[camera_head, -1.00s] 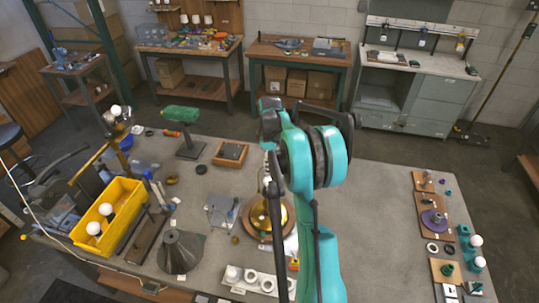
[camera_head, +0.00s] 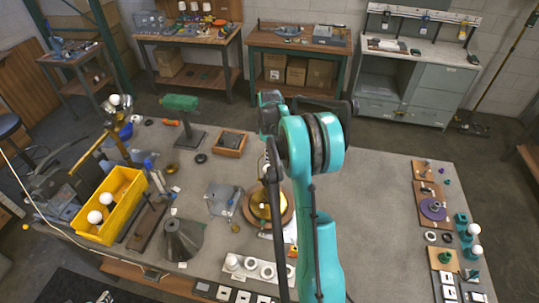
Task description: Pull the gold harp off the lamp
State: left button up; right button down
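A round gold lamp body (camera_head: 259,205) on a brown round base stands near the middle of the grey workbench, partly behind my arm. The gold harp cannot be made out; my arm's dark links cover the space above the lamp. My teal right arm rises from the bottom centre, bends at a large joint and reaches down toward the lamp. What seems to be my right gripper (camera_head: 271,175) is a dark shape just above the gold body. Its fingers are too hidden to tell open from shut, or whether they touch the harp. My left gripper is out of view.
A yellow bin (camera_head: 128,212) with white bulbs and a brass desk lamp (camera_head: 108,135) stand left. A grey cone shade (camera_head: 183,240), a clear holder (camera_head: 222,200) and a white-ringed strip (camera_head: 258,268) surround the lamp. Small boards (camera_head: 432,212) line the right edge; bench between is clear.

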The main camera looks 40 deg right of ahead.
jog(key=shift+r+p, duration=0.35)
jog(key=shift+r, duration=0.5)
dwell(0.5)
jog(key=shift+r+p, duration=1.25)
jog(key=shift+r, duration=1.2)
jog(key=shift+r+p, duration=1.3)
jog(key=shift+r, duration=1.35)
jog(key=shift+r+p, duration=0.85)
jog(key=shift+r, duration=0.75)
